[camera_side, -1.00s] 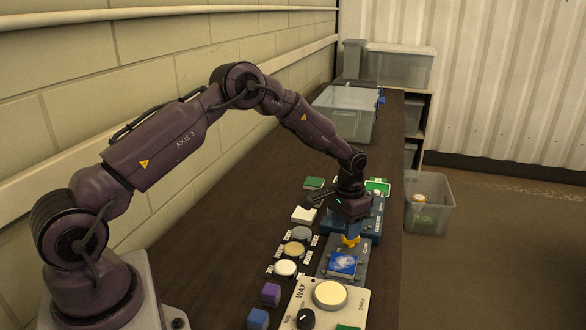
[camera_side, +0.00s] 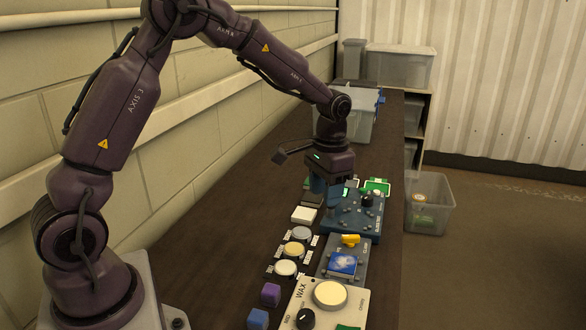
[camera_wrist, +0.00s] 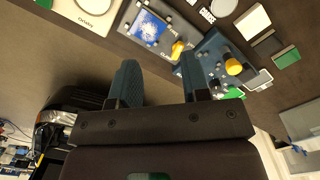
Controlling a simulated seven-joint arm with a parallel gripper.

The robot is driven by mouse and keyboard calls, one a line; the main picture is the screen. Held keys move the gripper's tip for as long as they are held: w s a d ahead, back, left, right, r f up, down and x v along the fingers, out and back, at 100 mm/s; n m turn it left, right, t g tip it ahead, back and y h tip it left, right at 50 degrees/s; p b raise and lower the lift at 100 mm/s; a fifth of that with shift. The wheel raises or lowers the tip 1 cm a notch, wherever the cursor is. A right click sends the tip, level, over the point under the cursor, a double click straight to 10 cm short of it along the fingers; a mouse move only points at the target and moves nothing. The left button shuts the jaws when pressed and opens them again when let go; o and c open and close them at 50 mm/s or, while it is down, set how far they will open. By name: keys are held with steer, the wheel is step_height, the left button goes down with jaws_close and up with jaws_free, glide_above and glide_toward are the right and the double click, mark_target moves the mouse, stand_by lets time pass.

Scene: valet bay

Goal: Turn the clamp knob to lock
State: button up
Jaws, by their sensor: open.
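The yellow clamp knob (camera_side: 350,239) sits on a blue-grey panel (camera_side: 361,256) that also bears a blue picture card (camera_side: 342,264). From the side, the knob's bar lies roughly crosswise. It also shows in the wrist view (camera_wrist: 178,49), beyond my fingers and apart from them. My gripper (camera_side: 324,199) is raised above the bench, up and left of the knob in the side view. Its two fingers (camera_wrist: 158,75) are spread with nothing between them.
A blue box with a black knob (camera_side: 367,201) stands behind the clamp panel. Round discs (camera_side: 294,249) lie left of it. A cream WAX panel (camera_side: 322,305) is in front. Clear bins stand at the back; dark bench is free along the left.

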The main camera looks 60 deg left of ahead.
steer(key=s+d+r+t, duration=0.1)
steer(key=s+d+r, duration=0.1)
steer(key=s+r, duration=0.5)
steer(key=shift+s+d+r+y, duration=0.2)
steer(key=shift+s+r+y, duration=0.1)
steer(key=shift+s, duration=0.45)
steer(key=shift+o, duration=0.4)
